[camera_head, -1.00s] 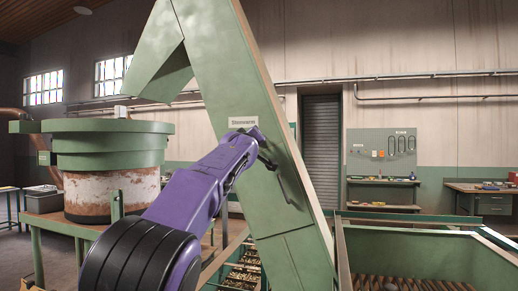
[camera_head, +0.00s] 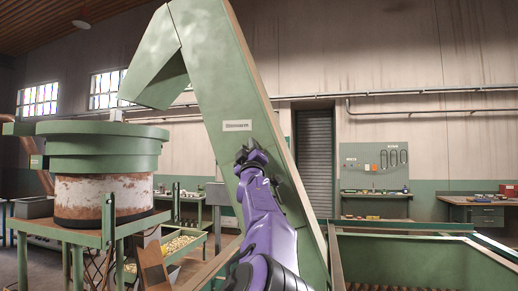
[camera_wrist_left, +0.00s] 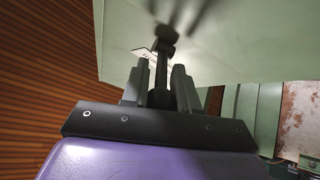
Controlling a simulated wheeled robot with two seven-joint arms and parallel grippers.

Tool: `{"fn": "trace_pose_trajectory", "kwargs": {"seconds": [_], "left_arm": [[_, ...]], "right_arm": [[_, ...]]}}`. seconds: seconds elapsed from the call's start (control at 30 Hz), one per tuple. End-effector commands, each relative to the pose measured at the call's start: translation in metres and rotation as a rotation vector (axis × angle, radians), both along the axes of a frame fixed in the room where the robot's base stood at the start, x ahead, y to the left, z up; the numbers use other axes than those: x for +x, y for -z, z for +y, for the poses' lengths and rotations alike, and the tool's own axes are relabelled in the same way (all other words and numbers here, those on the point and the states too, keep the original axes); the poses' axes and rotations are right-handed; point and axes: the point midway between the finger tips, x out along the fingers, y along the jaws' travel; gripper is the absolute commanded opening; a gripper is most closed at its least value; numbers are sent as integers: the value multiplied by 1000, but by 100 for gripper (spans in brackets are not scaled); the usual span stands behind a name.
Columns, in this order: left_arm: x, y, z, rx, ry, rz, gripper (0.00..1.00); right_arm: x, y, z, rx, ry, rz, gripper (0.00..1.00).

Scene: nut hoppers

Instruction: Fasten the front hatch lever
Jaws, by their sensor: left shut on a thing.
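The green sloping conveyor housing (camera_head: 215,75), with a small white label plate, fills the middle of the head view. My left gripper (camera_head: 249,153) is against its face, just below the label. In the wrist view my left gripper (camera_wrist_left: 163,80) is shut on a dark lever (camera_wrist_left: 166,46), whose pivot end meets the green panel. The lever's grip lies between the fingers and is partly hidden. In the head view my gripper and purple forearm hide most of the lever. I cannot tell whether the hatch is latched. My right gripper is not in view.
A round green hopper bowl (camera_head: 105,145) stands on a green frame at the left. A large green bin (camera_head: 405,260) lies open at the lower right. Workbenches and a tool board (camera_head: 376,160) stand at the back wall.

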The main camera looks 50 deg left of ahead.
Motion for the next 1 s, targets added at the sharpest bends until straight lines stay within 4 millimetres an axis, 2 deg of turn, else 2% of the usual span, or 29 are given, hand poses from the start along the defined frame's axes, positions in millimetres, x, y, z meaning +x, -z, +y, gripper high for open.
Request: {"fn": "trace_pose_trajectory", "kwargs": {"seconds": [0.37,0.4,0.83,1.0], "left_arm": [[0,-5,-2,9,2,-6,0],[0,-5,-2,9,2,-6,38],[-3,-1,0,4,-2,-5,38],[-13,21,-19,4,0,-7,38]], "right_arm": [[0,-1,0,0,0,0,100],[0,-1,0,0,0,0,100],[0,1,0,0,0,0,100],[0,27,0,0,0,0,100]]}}
